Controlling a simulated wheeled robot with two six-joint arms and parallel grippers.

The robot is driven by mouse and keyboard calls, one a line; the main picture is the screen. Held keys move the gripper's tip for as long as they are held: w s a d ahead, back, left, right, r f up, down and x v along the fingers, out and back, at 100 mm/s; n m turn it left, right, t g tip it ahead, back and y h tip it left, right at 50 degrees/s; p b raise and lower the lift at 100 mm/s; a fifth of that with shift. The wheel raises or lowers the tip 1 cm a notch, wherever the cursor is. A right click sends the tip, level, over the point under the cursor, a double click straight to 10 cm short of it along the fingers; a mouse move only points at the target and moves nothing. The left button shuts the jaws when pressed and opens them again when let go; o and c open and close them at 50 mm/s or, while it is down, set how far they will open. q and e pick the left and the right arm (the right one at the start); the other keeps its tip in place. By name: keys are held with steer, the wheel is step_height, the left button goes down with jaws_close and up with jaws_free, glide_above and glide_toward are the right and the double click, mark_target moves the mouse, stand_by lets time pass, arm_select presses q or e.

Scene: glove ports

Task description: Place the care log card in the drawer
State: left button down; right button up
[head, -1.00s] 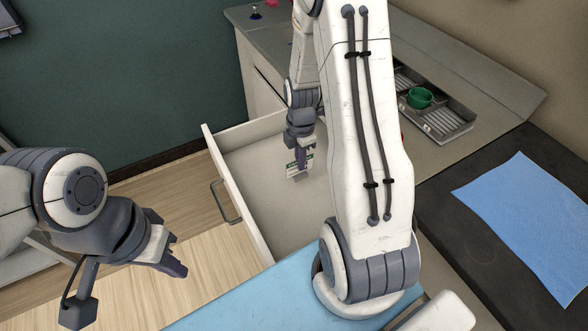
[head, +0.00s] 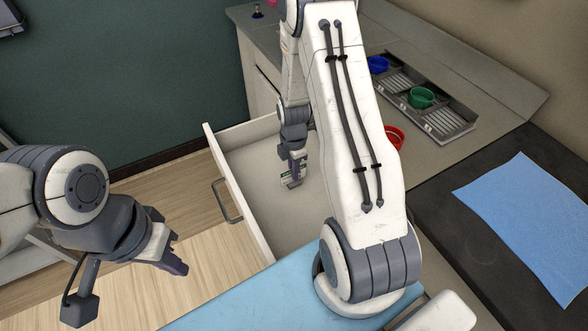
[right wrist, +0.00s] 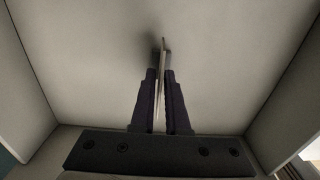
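The care log card (head: 289,182) is a small white card with a green band, seen in the head view inside the open drawer (head: 240,190). My right gripper (head: 294,173) reaches down into the drawer and is shut on the card. In the right wrist view the card (right wrist: 162,85) stands edge-on between the two fingers of the right gripper (right wrist: 160,100), above the drawer floor. I cannot tell whether it touches the floor. My left gripper (head: 178,254) is empty, left of the drawer; its finger gap is not clear.
The drawer walls rise around my right gripper. On the counter to the right stand a grey tray (head: 450,122), a green cup (head: 421,97), a blue cup (head: 378,65) and a red cup (head: 393,138). A blue cloth (head: 530,220) lies on a dark surface.

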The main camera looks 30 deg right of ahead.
steer(key=shift+o, duration=0.5)
steer(key=shift+r, duration=0.3)
step_height(320, 180, up, 12)
steer(key=s+a+r+m, duration=0.2)
steer(key=s+a+r, duration=0.1)
steer(key=a, duration=0.5)
steer(key=s+a+r+m, duration=0.2)
steer(key=s+a+r, duration=0.15)
steer(key=a, duration=0.45)
steer(key=s+a+r+m, duration=0.2)
steer(key=s+a+m, duration=0.1)
steer(key=s, duration=0.4)
steer(key=s+a+r+m+y, duration=0.1)
steer(key=s+a+r+m, duration=0.1)
steer(key=s+a, duration=0.3)
steer(key=shift+s+m, duration=0.6)
steer(key=shift+s, duration=0.55)
